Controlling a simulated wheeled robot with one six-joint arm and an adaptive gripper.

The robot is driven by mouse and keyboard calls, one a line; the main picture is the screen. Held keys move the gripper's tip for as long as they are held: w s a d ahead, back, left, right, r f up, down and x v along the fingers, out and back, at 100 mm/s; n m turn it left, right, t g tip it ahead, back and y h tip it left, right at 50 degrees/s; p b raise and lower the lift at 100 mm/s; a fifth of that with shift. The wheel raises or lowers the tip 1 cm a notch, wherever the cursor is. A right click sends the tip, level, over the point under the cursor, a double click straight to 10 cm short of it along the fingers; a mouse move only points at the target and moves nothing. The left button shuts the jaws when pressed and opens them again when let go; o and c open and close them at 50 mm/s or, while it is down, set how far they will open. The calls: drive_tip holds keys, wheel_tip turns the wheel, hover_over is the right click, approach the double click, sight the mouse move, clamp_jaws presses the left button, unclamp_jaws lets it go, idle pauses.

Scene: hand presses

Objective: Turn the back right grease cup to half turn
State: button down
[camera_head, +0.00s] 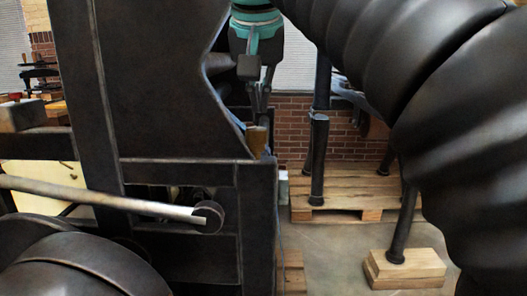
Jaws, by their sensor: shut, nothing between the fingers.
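A small brass-coloured cup (257,141), which looks like a grease cup, sits upright at the right edge of the dark press (160,80). My gripper (259,119) points down just above this cup, with its fingers shut and empty. I cannot tell whether the fingertips touch the cup's top. The cup's turn position cannot be read at this size. No other grease cup shows clearly.
A pale bar handle (110,199) sticks out across the press front at the lower left. A wooden pallet (345,192) with dark posts stands behind on the right. A wooden block (405,268) lies on the floor at the lower right. A brick wall (345,135) closes the back.

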drive_tip(key=shift+f+b, duration=2.05)
drive_tip(key=shift+f, duration=0.65)
drive_tip(key=shift+w, duration=0.2)
drive_tip(key=shift+a+p, duration=0.6)
drive_tip(key=shift+p, duration=0.8)
drive_tip(key=shift+s, duration=0.1)
drive_tip(key=shift+s, duration=0.3)
drive_tip(key=p, duration=0.1)
approach(259, 129)
drive_tip(key=shift+a+f, duration=0.5)
drive_tip(key=shift+f, duration=0.15)
drive_tip(key=shift+d, duration=0.1)
